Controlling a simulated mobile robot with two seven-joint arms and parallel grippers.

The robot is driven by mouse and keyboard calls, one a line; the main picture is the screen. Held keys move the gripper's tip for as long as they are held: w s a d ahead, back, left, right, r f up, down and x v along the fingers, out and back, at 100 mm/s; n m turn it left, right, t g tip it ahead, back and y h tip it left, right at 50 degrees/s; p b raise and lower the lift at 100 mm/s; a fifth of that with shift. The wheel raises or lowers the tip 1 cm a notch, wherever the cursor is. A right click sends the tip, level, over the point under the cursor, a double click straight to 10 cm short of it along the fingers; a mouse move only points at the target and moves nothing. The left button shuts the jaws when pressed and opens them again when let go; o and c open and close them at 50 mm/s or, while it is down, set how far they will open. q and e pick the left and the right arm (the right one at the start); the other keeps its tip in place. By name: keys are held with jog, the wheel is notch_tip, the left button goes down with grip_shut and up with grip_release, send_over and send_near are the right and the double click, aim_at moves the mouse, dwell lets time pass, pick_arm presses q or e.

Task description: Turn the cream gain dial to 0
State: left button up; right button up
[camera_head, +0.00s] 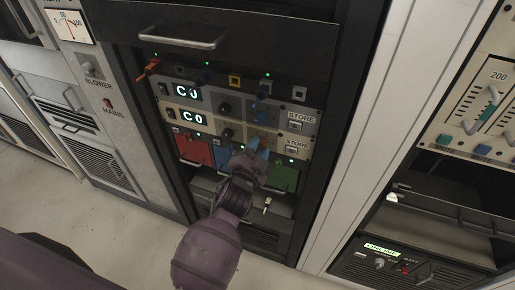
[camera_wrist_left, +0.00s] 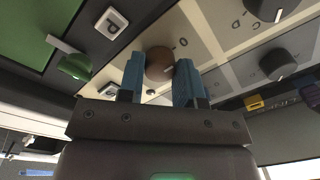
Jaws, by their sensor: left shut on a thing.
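The cream panel (camera_head: 190,117) is the lower of two panels with green-white displays reading C0. My left gripper (camera_head: 256,150), with blue fingertips, is at the right part of this panel. In the left wrist view, the left gripper (camera_wrist_left: 160,78) has its blue fingers on either side of a round brown dial (camera_wrist_left: 158,62) and is shut on it. A pale pointer line shows on the dial's near right edge. Printed marks sit beside it, too small to read surely. In the head view the gripper hides this dial. My right gripper is not in view.
A grey panel (camera_head: 187,93) with a dark knob (camera_head: 224,107) sits just above. A STORE button (camera_head: 293,150) is to the gripper's right. Red (camera_head: 193,149) and green (camera_head: 284,177) modules lie below. A drawer with a metal handle (camera_head: 190,40) juts out above.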

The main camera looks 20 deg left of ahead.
pick_arm(q)
jog(key=o, duration=0.9)
jog(key=shift+o, duration=0.2)
jog(key=s, duration=1)
jog(key=shift+s+f, duration=0.25)
jog(key=shift+s, duration=0.15)
jog(key=s+a+f+n+g, duration=0.3)
jog(key=s+a+f+n, duration=0.1)
jog(key=s, duration=0.4)
jog(key=s+a+f+n+g, duration=0.4)
jog(key=s+a+f+n, duration=0.1)
jog(key=s+f, duration=0.3)
jog(key=shift+s+a+f+g, duration=0.15)
jog(key=shift+a+f+g, duration=0.15)
jog(key=shift+a+f, duration=0.4)
